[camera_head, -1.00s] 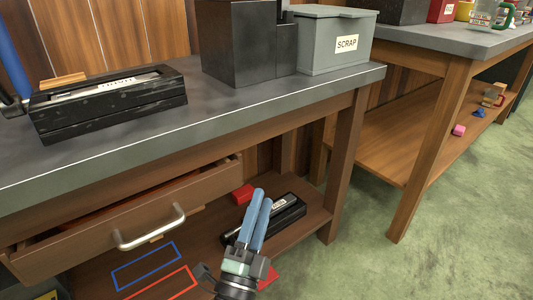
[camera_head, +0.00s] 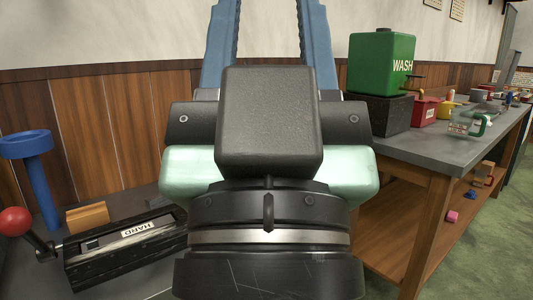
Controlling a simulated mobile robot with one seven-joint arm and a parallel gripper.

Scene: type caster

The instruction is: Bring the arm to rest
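My gripper (camera_head: 268,40) is raised close in front of the head camera and fills the middle of the view. Its two blue fingers point up and stand apart, with nothing seen between them. Their tips run out of the top of the picture. My gripper's body and wrist hide the middle of the bench, including the place where the dark box and the scrap bin stood earlier.
A black type holder labelled HARD (camera_head: 130,245) lies on the left bench, with a wooden block (camera_head: 87,216), a blue stand (camera_head: 40,185) and a red knob (camera_head: 15,221) nearby. The right bench (camera_head: 440,150) holds a green WASH tank (camera_head: 383,63) and a red box (camera_head: 425,111).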

